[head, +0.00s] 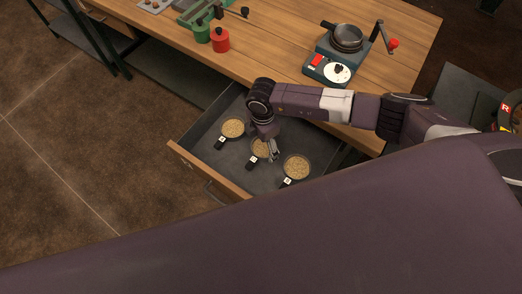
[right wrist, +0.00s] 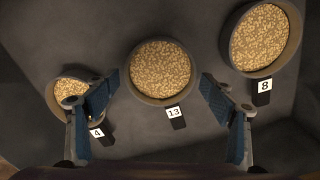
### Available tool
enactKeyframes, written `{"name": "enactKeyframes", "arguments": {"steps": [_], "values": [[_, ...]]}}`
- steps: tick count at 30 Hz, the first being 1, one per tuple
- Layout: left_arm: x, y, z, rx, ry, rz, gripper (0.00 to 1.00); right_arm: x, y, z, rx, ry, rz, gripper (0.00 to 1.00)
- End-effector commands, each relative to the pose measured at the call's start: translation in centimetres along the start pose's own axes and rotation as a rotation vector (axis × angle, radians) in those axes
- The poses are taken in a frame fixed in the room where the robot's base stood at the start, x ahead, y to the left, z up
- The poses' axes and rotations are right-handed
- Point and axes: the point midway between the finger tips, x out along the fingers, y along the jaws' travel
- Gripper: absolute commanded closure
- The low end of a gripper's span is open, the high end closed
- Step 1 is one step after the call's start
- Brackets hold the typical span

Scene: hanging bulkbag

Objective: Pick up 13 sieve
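Sieve 13 (right wrist: 160,70) lies in the middle of the right wrist view, a round dark-rimmed pan of tan grains. Its short dark handle with a white "13" label points toward my gripper. In the head view it is the middle sieve (head: 258,151) in the open drawer, partly covered by my right gripper (head: 273,153). That gripper is open and empty above the sieve. In the right wrist view, its blue-padded fingers (right wrist: 158,80) are spread to either side of the handle and lower rim. My left gripper is not in view.
Sieve 4 (right wrist: 70,88) is close by the left finger, and sieve 8 (right wrist: 262,38) lies at the upper right. The drawer (head: 205,138) has raised walls below the wooden table (head: 275,47). A scale (head: 327,70), a black pot (head: 347,36) and a red canister (head: 220,41) stand on the table.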

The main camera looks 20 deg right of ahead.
Motion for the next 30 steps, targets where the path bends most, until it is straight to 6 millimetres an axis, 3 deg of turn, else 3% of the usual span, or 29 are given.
{"name": "enactKeyframes", "arguments": {"steps": [1,11,23,26,30], "values": [[0.0,0.0,0.0,0.000,0.000,0.000,0.00,0.0,0.0,0.0,0.000,0.000,0.000,0.33],[0.0,0.0,-0.1,0.000,0.001,0.000,0.00,-0.1,0.0,0.0,0.001,0.000,0.001,0.67],[0.0,0.0,-0.3,0.000,0.004,0.000,0.00,-1.1,0.1,0.1,0.001,0.000,0.002,0.67],[0.1,0.0,-0.3,0.000,0.005,0.000,0.00,-2.5,0.1,0.1,0.001,0.000,0.004,0.67],[0.4,0.0,-0.3,0.000,0.005,0.000,0.00,-5.8,0.2,0.1,-0.001,0.000,0.007,0.67]]}}
